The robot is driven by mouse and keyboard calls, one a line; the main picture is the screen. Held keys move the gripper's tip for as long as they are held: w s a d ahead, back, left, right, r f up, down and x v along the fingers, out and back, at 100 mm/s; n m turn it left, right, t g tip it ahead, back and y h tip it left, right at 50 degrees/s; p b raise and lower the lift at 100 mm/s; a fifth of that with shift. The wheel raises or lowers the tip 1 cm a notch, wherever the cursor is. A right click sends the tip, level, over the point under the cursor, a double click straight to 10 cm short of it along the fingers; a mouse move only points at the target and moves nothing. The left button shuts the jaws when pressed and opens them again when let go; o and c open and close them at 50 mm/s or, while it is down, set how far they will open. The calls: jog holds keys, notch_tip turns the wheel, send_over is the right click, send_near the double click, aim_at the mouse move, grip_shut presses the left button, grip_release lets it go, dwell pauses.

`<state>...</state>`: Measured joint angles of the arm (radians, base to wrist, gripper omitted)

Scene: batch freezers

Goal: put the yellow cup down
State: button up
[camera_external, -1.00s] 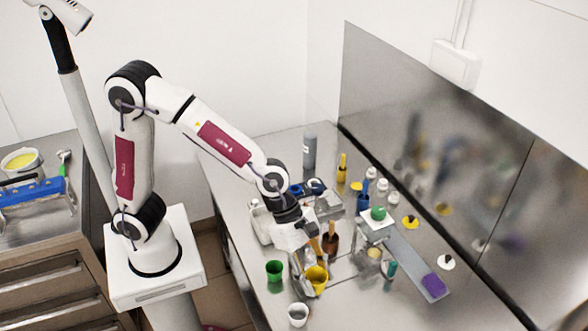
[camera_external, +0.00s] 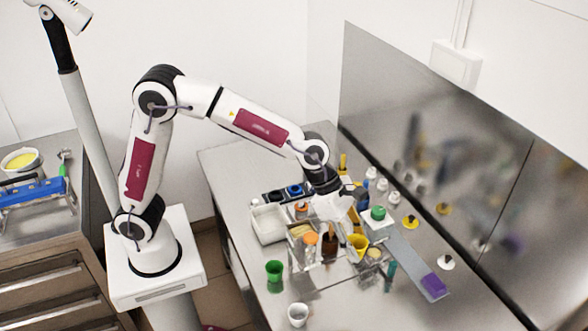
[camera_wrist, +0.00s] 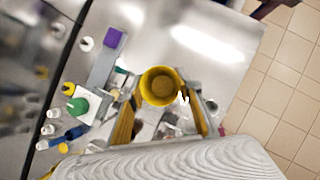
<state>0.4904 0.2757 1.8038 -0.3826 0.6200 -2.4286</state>
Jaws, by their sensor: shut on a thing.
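The yellow cup (camera_external: 358,242) is held in my gripper (camera_external: 350,232) over the middle of the worktop, near the scale. Its height above the surface is hard to tell. In the wrist view the yellow cup (camera_wrist: 160,86) shows its open mouth to the camera, between the two fingers of my gripper (camera_wrist: 162,108). My gripper is shut on it. The fingers' contact with the cup is partly hidden in the external view.
A green cup (camera_external: 274,270) and a white cup (camera_external: 298,315) stand at the front left. A scale with a green item (camera_external: 378,213) stands right of the gripper. A purple block (camera_external: 434,285) lies farther right. A rack with an orange-topped item (camera_external: 310,239) stands left of the cup.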

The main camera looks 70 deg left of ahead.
jog(key=w+a+n, duration=0.1)
jog(key=w+a, duration=0.3)
jog(key=a, duration=0.1)
jog(key=w+a, duration=0.4)
jog(key=w, duration=0.1)
jog(key=w+a+n+t, duration=0.1)
jog(key=w+a, duration=0.3)
jog(key=a, duration=0.1)
jog(key=shift+w+a+f+n+y, duration=0.3)
jog(key=shift+w+a+f+y, duration=0.05)
jog(key=shift+w+y, duration=0.05)
jog(key=w+a+f+n+y, duration=0.1)
jog(key=w+a+n, duration=0.15)
jog(key=a, duration=0.85)
jog(key=w+a+f+n+t, duration=0.1)
jog(key=w+a, duration=0.3)
jog(key=a, duration=0.7)
jog(key=w+a+f+n+y, duration=0.1)
jog(key=w+a, duration=0.2)
jog(key=a, duration=0.9)
jog(key=s+a+f+n+y, duration=0.1)
jog(key=a+f, duration=0.3)
jog(key=a, duration=0.8)
jog(key=s+a+f+n, duration=0.2)
jog(key=s+a+f, duration=0.1)
jog(key=a, duration=0.9)
jog(key=shift+s+a+f+y, duration=0.35)
jog(key=shift+s+a+y, duration=0.05)
jog(key=shift+s, duration=0.35)
